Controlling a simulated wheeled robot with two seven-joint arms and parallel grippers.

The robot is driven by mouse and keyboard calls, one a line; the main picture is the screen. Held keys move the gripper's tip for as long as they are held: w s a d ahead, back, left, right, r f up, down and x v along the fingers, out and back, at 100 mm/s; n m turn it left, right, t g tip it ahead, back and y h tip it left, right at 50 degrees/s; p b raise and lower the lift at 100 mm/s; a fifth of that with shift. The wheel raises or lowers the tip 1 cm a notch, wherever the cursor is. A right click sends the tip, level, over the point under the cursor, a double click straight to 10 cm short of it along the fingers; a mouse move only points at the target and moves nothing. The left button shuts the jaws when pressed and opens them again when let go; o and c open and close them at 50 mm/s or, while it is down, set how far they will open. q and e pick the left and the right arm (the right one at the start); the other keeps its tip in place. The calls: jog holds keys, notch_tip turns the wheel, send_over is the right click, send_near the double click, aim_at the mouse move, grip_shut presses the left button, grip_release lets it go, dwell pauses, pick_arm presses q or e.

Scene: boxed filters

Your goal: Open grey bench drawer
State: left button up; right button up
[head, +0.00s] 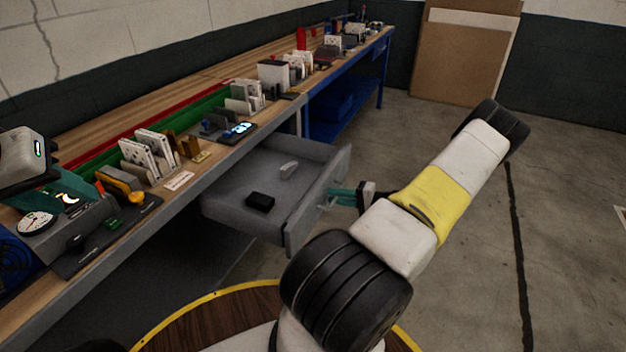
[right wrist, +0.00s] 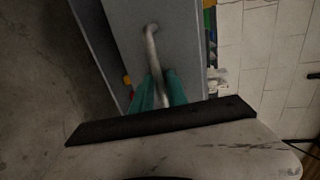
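The grey bench drawer (head: 235,188) is pulled well out from under the bench. Inside it lie a small black box (head: 260,201) and a pale curved piece (head: 288,169). My right gripper (head: 335,197) is at the drawer's front panel (head: 312,205). In the right wrist view its teal fingers (right wrist: 160,92) are closed on either side of the metal drawer handle (right wrist: 152,48). My left gripper (head: 68,203) has teal fingers over the bench at the far left. Whether it is open or shut cannot be made out.
The wooden bench top (head: 225,150) holds white boxed filters (head: 152,155), a green bin strip (head: 110,140), a dial gauge (head: 37,222) and a phone-like device (head: 239,130). A blue bench frame (head: 335,115) stands beyond.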

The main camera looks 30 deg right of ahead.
jog(key=v, duration=0.7)
jog(key=shift+s+d, duration=0.25)
jog(key=shift+s, duration=0.05)
jog(key=w+a+r+n+g, duration=0.1)
jog(key=a+r, duration=0.1)
jog(key=w+a+r+n+g+y, duration=0.1)
jog(key=a+r+g, duration=0.1)
jog(key=a+r, duration=0.1)
jog(key=w+a+r+n+g, duration=0.1)
jog(key=a+r+g, duration=0.1)
jog(key=a+r, duration=0.1)
jog(key=shift+r+n, duration=0.15)
jog(key=shift+n, duration=0.15)
jog(key=s+a+r+n+g+h, duration=0.1)
jog(key=a+r+n+g+h, duration=0.3)
jog(key=a+r, duration=0.7)
jog(key=s+a+r+n+t+h, duration=0.3)
jog(key=s+a+r+h, duration=0.1)
jog(key=s+a+r, duration=0.9)
notch_tip(320, 180, up, 4)
jog(key=shift+s+a+f, duration=0.2)
jog(key=shift+s, duration=0.7)
